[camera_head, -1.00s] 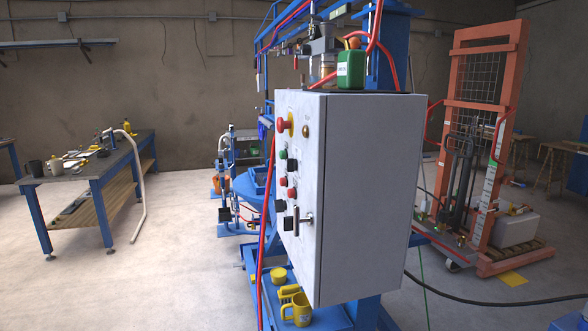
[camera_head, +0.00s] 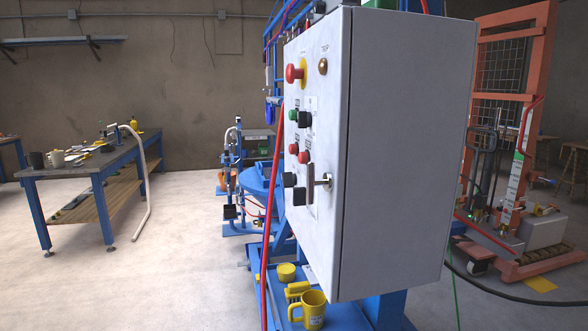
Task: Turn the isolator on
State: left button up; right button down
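A grey control cabinet (camera_head: 405,160) stands close in front of me, its control panel facing left and seen at a steep angle. A lever-like handle (camera_head: 310,184) with a metal piece sticking out to the right sits low on the panel; it looks like the isolator, but I cannot be sure, nor read its position. Above it are a red mushroom button on a yellow plate (camera_head: 295,73), a brass-coloured knob (camera_head: 323,67), and small green, red and black controls. A black knob (camera_head: 289,180) sits left of the handle. Neither of my grippers is in view.
A red hose (camera_head: 265,240) hangs along the cabinet's left side. A blue workbench (camera_head: 100,170) is at the left, an orange lift (camera_head: 510,130) at the right. Open floor (camera_head: 185,245) lies left of the cabinet.

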aim_at(289, 179)
jog(key=i+j+u, duration=0.25)
jog(key=u, duration=0.25)
jog(key=i+j+u, duration=0.1)
jog(key=i+u, duration=0.15)
jog(key=u, duration=0.25)
jog(key=i+j+u, duration=0.2)
jog(key=i, duration=0.25)
jog(key=i+j+u, duration=0.25)
jog(key=i, duration=0.2)
jog(key=i+z, duration=0.15)
jog(key=z, duration=0.25)
jog(key=i+j+z, duration=0.1)
jog(key=z, duration=0.35)
jog(key=i+j+z, duration=0.15)
jog(key=z, duration=0.25)
jog(key=i, duration=0.05)
